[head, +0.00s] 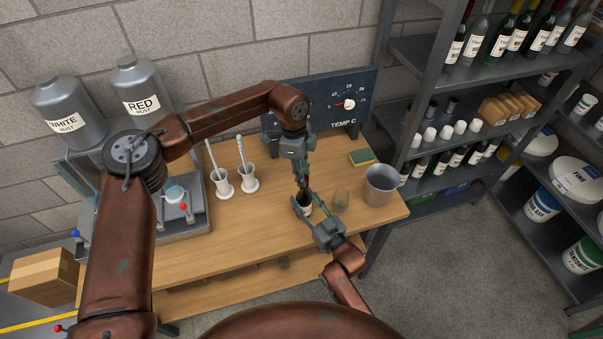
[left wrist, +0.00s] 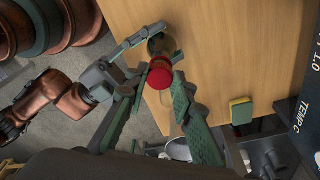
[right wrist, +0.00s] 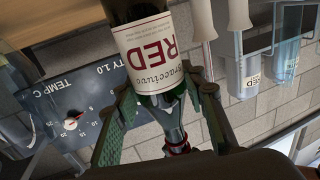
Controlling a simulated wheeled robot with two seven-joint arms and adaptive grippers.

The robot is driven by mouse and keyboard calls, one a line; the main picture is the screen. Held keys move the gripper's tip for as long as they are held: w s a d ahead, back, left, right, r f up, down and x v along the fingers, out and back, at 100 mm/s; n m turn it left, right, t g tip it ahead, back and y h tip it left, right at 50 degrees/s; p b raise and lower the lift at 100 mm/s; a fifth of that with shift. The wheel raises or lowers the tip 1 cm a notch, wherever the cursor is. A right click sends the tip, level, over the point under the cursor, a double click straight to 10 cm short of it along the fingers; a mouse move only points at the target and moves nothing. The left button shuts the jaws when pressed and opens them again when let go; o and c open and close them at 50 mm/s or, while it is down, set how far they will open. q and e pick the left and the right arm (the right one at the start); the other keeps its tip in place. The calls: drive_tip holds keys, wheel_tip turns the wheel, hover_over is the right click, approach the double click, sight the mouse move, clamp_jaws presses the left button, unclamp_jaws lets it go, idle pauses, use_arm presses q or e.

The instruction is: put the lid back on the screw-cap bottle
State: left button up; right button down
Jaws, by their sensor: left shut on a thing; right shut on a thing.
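The screw-cap bottle (head: 307,209) is dark green and stands upright at the bench's front. Its white RED label (right wrist: 152,50) shows upside down in the right wrist view. My right gripper (head: 318,216) is shut on the bottle, with its fingers either side of the neck (right wrist: 165,99). The red lid (left wrist: 160,75) is between the fingers of my left gripper (left wrist: 155,82), shut on it from above. The lid is over the bottle's mouth. I cannot tell whether it touches the neck, as the fingers hide the join.
A clear glass (head: 341,199) stands close right of the bottle, with a metal bucket (head: 381,184) beyond it. A yellow-green sponge (head: 361,157) lies behind. The temperature panel (head: 325,103) backs the bench (head: 240,240).

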use_arm(q)
drive_tip(key=shift+f, duration=0.6)
idle(0.3)
